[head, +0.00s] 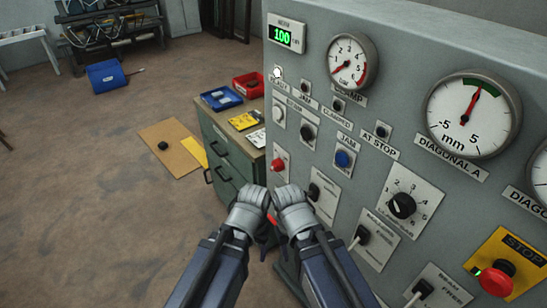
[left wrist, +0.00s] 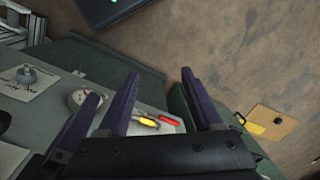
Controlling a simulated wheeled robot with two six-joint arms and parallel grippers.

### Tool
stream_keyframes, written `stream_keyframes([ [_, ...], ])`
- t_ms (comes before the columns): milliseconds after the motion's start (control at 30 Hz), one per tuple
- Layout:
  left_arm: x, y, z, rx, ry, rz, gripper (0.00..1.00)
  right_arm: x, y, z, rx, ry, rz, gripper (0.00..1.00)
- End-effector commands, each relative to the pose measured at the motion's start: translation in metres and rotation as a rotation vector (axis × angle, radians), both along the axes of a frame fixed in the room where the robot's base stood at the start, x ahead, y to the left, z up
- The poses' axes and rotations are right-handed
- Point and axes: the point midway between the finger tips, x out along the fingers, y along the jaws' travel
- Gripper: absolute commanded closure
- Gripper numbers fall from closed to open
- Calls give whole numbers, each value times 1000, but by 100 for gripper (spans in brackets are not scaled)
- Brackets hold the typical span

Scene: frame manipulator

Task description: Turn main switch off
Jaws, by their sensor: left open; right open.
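A grey control panel (head: 330,95) fills the right half of the head view. I cannot read a main switch label on it. It carries black lever-type switches: an upper one (head: 314,191), a middle one (head: 362,235) and a lower one (head: 421,289). A black rotary knob (head: 401,205) sits on a numbered plate. My left gripper (head: 250,208) and right gripper (head: 293,208) are side by side in front of the panel's lower left edge. Their fingers are mostly hidden in the head view. The left wrist view shows the left gripper (left wrist: 160,76) open, with nothing between its fingers.
The panel also has a red stop button (head: 496,279), a blue button (head: 342,159) and gauges. A green cabinet (head: 222,150) with red (head: 249,86) and blue (head: 221,99) bins stands beside it. Open floor (head: 90,200) lies to the left, with a cardboard sheet (head: 170,145).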

Motion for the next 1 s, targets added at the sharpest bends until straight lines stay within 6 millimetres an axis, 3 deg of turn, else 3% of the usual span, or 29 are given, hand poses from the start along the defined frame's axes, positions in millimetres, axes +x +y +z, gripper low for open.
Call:
stream_keyframes([
  [33,3,-2,-19,-31,1,-3,26,0,0,-19,0,0,0,50],
  [133,14,-12,-52,-140,-4,-26,15,-1,0,-52,0,0,0,50],
  [267,45,-36,-89,-412,-60,-81,15,-1,0,-100,0,0,1,50],
  [400,91,-60,-68,-747,-226,-145,15,-1,0,-119,0,0,1,50],
  [500,127,-63,-43,-947,-393,-164,15,-1,0,-133,0,0,1,50],
  [733,191,-27,16,-1217,-780,-133,15,0,0,-157,0,0,1,50],
  [1000,217,8,50,-1305,-992,-87,15,0,0,-166,0,0,1,50],
])
